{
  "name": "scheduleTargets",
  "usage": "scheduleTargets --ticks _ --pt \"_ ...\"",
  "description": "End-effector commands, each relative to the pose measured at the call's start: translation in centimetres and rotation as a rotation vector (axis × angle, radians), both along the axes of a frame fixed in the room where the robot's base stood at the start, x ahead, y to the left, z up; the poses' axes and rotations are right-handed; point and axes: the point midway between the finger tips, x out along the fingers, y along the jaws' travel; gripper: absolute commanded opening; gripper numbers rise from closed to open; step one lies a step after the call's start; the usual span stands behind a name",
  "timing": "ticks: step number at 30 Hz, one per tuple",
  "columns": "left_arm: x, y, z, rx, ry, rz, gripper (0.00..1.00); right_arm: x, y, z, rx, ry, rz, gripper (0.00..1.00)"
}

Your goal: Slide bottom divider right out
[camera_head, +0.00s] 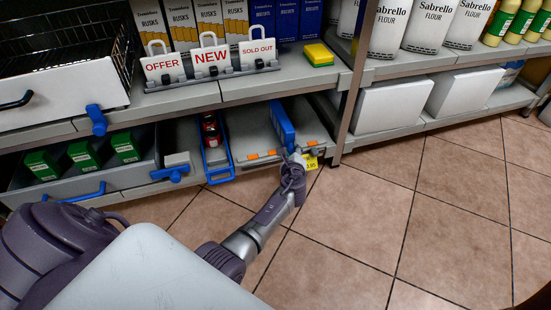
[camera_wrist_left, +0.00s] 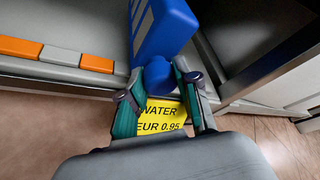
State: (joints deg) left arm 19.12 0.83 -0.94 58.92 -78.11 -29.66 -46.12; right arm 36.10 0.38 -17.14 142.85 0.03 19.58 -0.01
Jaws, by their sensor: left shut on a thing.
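The right-hand blue divider (camera_head: 282,124) of the bottom shelf stands upright on the grey shelf board (camera_head: 249,127). In the left wrist view the blue divider panel (camera_wrist_left: 160,30) rises ahead of me, with a round blue knob (camera_wrist_left: 158,76) at its front end. My left gripper (camera_head: 296,159) is at the shelf's front edge, shut on that knob. In the wrist view its two fingers (camera_wrist_left: 160,88) sit on either side of the knob. My right gripper is not in view.
A yellow WATER price label (camera_wrist_left: 160,118) hangs just below the knob. A narrow blue tray (camera_head: 219,170) with a dark red item stands to the left. A shelf upright (camera_head: 346,120) rises close on the right. The tiled floor in front is clear.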

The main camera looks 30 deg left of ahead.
Motion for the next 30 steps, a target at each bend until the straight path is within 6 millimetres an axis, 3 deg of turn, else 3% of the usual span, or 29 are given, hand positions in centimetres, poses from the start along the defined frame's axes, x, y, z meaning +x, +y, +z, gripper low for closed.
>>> scheduleTargets --ticks 3,6,17,18,22,30 --pt "2.3 -1.9 -0.6 -0.002 -0.002 -0.001 0.0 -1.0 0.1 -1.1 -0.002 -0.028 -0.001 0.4" --pt "3.3 -2.8 -0.4 -0.002 0.001 0.0 0.0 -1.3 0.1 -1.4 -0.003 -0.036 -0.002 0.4" --pt "3.7 -3.1 -0.1 0.0 0.002 0.001 0.0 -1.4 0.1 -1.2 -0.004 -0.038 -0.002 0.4" --pt "3.7 -3.1 -0.1 0.0 0.002 0.001 0.35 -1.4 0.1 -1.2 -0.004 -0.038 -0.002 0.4" --pt "3.7 -3.1 -0.1 0.0 0.002 0.001 0.57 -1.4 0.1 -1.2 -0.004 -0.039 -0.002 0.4" --pt "3.7 -3.1 0.0 0.0 0.001 0.001 0.57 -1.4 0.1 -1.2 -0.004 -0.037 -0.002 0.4"
